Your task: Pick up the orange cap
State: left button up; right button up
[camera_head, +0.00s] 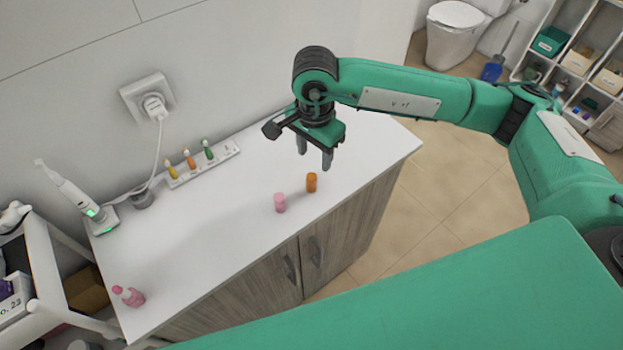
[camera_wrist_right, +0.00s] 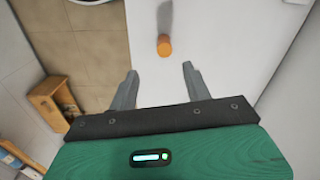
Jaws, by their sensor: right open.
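The orange cap (camera_head: 311,182) stands upright on the white countertop (camera_head: 225,240) near its front edge. It also shows in the right wrist view (camera_wrist_right: 164,46), ahead of the fingertips and between their lines. My right gripper (camera_head: 314,160) is open and empty, pointing down above the counter just behind the cap. Its two spread fingers show in the right wrist view (camera_wrist_right: 159,75), apart from the cap. My left gripper is not in view.
A pink cap (camera_head: 280,202) stands left of the orange one. The counter around the caps is clear.

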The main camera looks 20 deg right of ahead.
aim_at(311, 177)
notch_tip(311, 177, down, 6)
jog(key=shift+p, duration=0.7)
jog(key=f+p, duration=0.2)
jog(key=f, duration=0.2)
jog(key=shift+w+a+f+p, duration=0.3)
jog(key=shift+p, duration=0.1)
jog(key=shift+f, duration=0.35)
jog(key=shift+c, duration=0.3)
jog(key=c, duration=1)
